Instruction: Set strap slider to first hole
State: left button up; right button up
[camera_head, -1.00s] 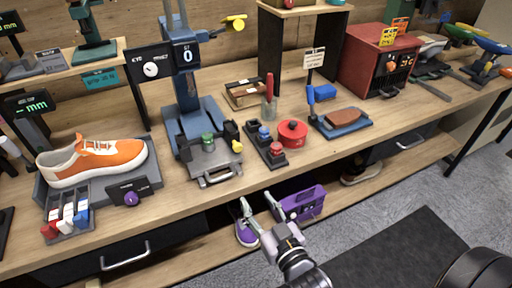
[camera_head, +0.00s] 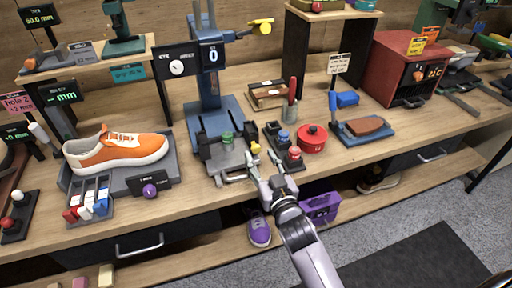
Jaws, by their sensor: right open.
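A pink sign reading "hole 2" (camera_head: 18,103) stands at the far left edge of the bench. Below it is a dark display reading "+0 mm" (camera_head: 14,133). A brown curved piece (camera_head: 12,165), cut off by the frame edge, and a dark block with a red and a white knob (camera_head: 17,205) are near these signs. I cannot tell which part is the strap slider. My right gripper (camera_head: 261,160) is open and empty at the bench's front edge, just right of the grey clamp plate of the blue stand. My left gripper is not in view.
An orange sneaker (camera_head: 115,150) sits on a grey base, with a block of red, white and blue tabs (camera_head: 90,203) in front. The blue stand (camera_head: 212,110), red pot (camera_head: 312,139) and red box (camera_head: 402,68) stand rightward. A purple shoe (camera_head: 259,231) is on the lower shelf.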

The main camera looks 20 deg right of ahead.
aim_at(257, 151)
jog(key=shift+w, duration=2.35)
jog(key=shift+c, duration=0.4)
grip_shut()
